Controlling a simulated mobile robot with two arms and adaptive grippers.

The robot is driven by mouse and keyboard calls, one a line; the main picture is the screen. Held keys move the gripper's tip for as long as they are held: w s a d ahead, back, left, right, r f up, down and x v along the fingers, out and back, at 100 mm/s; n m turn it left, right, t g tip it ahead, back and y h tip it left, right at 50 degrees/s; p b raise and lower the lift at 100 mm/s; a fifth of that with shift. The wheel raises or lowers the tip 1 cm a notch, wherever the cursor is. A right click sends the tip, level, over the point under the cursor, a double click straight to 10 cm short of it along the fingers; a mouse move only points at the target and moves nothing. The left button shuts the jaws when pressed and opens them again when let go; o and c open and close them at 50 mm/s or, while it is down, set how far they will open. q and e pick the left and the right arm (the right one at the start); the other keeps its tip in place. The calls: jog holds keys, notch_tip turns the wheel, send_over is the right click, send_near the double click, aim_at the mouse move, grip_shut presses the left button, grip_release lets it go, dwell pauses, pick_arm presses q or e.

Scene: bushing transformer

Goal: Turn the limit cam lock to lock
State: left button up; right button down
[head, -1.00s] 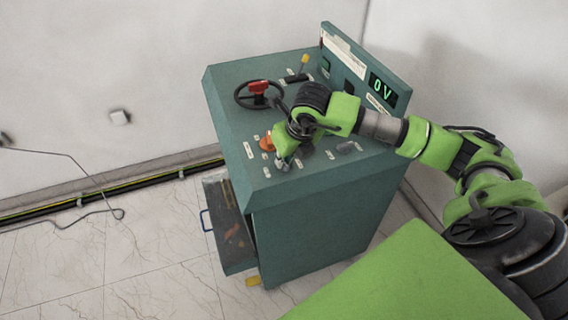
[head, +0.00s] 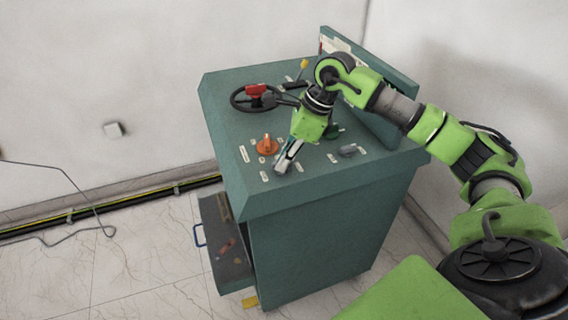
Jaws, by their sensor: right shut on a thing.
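My right gripper (head: 283,167) reaches down onto the sloping top of the green control desk (head: 225,115). Its silver fingers are shut at the panel's near edge, on what appears to be the limit cam lock. The fingers hide nearly all of the lock, so I cannot tell which way it is turned. An orange knob (head: 267,146) sits just left of the fingers. My left gripper is not in view.
A black handwheel with a red block (head: 257,91) stands at the panel's back left. A grey knob (head: 348,150) and a dark green knob (head: 332,131) lie right of the gripper.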

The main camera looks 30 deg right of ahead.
jog(key=n, duration=0.2)
jog(key=n+g, duration=0.1)
jog(key=n, duration=0.1)
jog(key=shift+w+d+n+g+y+b, duration=0.1)
jog(key=shift+w+n+g+y+b, duration=0.05)
jog(key=shift+n+g+y+b, duration=0.2)
jog(key=shift+n, duration=0.25)
jog(key=c, duration=2.1)
grip_release()
jog(key=shift+c, duration=0.2)
jog(key=v, duration=1.2)
